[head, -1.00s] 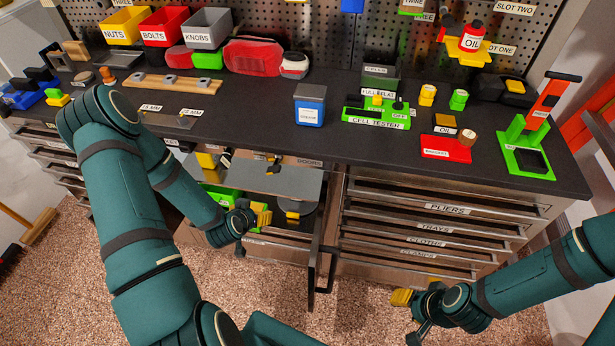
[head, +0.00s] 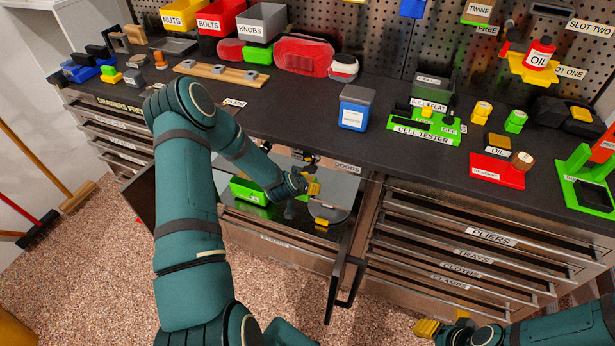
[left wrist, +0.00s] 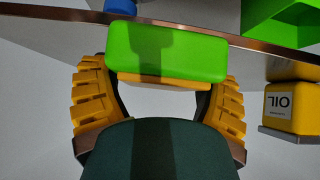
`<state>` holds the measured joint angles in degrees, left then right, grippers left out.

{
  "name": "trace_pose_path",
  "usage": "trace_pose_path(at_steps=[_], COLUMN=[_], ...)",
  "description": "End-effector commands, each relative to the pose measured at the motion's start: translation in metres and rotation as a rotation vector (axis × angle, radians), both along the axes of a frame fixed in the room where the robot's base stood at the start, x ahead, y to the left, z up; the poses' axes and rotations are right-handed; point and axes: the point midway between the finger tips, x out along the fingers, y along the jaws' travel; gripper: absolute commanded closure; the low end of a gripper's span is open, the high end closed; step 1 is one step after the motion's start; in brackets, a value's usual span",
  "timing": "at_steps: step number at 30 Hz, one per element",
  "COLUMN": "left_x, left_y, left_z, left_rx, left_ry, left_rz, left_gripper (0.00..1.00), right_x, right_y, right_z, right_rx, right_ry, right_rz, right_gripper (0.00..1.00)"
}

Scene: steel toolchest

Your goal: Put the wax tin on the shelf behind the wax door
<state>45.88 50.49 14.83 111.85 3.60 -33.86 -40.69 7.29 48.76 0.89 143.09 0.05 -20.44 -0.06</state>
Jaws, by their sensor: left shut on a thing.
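My left gripper (head: 314,188) is inside the open cabinet below the bench. In the left wrist view its yellow fingers (left wrist: 160,95) are shut on a bright green block (left wrist: 168,50) with a yellow strip along one side. No label shows on it, so I cannot tell for certain that it is the wax tin. A grey shelf surface (head: 342,185) lies around the gripper. The cabinet's right door (head: 340,270) stands open; I cannot read a wax label on it. My right gripper (head: 440,326) is low at the bottom edge, apart from everything; its opening is unclear.
A green bin (head: 246,190) and a grey round thing (head: 328,212) are in the cabinet. A yellow oil tin (left wrist: 291,98) shows in the left wrist view. A blue tin (head: 354,112) and a cell tester (head: 424,130) stand on the bench. Drawers (head: 480,240) lie right of the door.

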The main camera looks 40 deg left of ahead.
Motion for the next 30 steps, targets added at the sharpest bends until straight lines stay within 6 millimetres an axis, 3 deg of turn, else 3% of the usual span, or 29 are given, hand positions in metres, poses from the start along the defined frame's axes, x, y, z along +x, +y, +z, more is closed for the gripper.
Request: trace_pose_path(at_steps=[12,25,26,27,30], left_x=[0.046,0.045,0.044,0.044,0.044], left_y=[0.010,0.011,0.011,0.011,0.011], left_z=[0.001,-0.006,-0.007,-0.007,-0.007], left_rx=[0.000,0.000,-0.001,-0.001,-0.001], left_ry=[-0.003,-0.002,0.000,0.000,0.000], left_rz=[-0.001,-0.001,-0.001,-0.001,-0.001], left_gripper=[0.66,0.66,0.10,0.00,0.00], right_x=[0.001,0.002,0.002,0.002,0.002], right_y=[0.000,0.000,0.000,0.000,0.000], right_z=[-0.006,-0.010,-0.009,-0.009,-0.009], right_rx=[0.000,-0.001,-0.001,-0.001,-0.001], right_ry=[-0.003,-0.005,-0.005,-0.005,-0.005], right_rz=[-0.001,-0.001,-0.001,-0.001,-0.001], right_gripper=[0.53,0.53,0.53,0.53,0.53])
